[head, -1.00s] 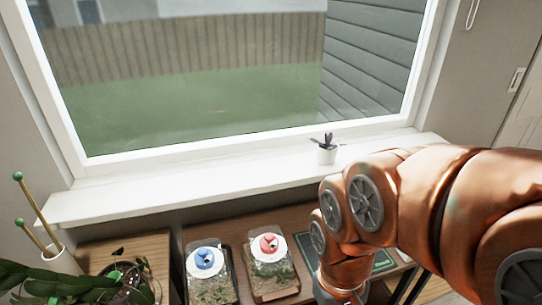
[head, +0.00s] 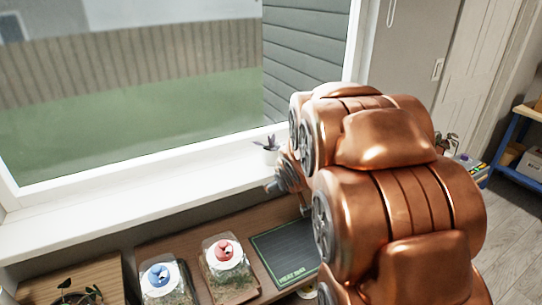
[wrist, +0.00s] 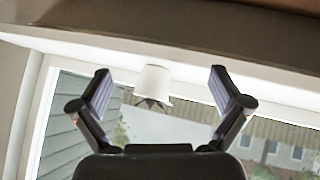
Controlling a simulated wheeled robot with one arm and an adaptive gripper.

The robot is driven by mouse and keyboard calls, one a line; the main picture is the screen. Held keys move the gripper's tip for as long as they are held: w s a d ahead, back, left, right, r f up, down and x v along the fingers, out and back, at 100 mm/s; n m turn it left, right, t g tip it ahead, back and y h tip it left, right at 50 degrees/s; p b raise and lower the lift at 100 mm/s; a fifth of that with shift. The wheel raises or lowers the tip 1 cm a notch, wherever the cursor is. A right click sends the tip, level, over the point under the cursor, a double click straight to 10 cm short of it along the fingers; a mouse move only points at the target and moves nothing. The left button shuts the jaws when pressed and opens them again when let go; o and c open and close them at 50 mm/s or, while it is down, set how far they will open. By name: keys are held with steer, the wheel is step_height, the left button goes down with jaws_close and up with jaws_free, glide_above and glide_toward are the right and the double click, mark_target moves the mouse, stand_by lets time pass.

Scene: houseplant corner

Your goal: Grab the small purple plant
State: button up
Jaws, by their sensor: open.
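The small purple plant (head: 270,143) stands upright in a white pot on the windowsill (head: 120,205). My arm's end is just in front of it in the head view, where the fingers are hard to make out. The wrist view is upside down. There the white pot (wrist: 153,80) and the plant's dark leaves (wrist: 150,103) show between the two spread fingers of my gripper (wrist: 160,72). My gripper is open and empty. The pot looks to be beyond the fingertips, with no contact visible.
A potted plant (head: 75,295) is at the lower left. A blue shelf (head: 520,145) stands at the right.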

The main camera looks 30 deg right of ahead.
mark_target(271, 146)
steer(key=w+d+t+y, duration=0.2)
steer(key=w+t, duration=0.1)
steer(key=w+d+r+n+t+y, duration=0.1)
steer(key=w+d+t+y, duration=0.1)
steer(key=w+t, duration=0.1)
steer(key=w+d+n+t+y, duration=0.1)
steer(key=w+t+y, duration=0.1)
steer(key=w+t, duration=0.1)
steer(key=shift+w+d+r+t+p, duration=0.3)
steer(key=shift+d+r, duration=0.05)
steer(key=shift+d, duration=0.05)
steer(key=shift+w+a+p, duration=0.2)
steer(key=shift+w+p, duration=0.95)
steer(key=shift+w, duration=2.05)
steer(key=shift+c, duration=0.2)
steer(key=shift+f, duration=0.1)
steer(key=c, duration=1.3)
steer(key=shift+r, duration=0.2)
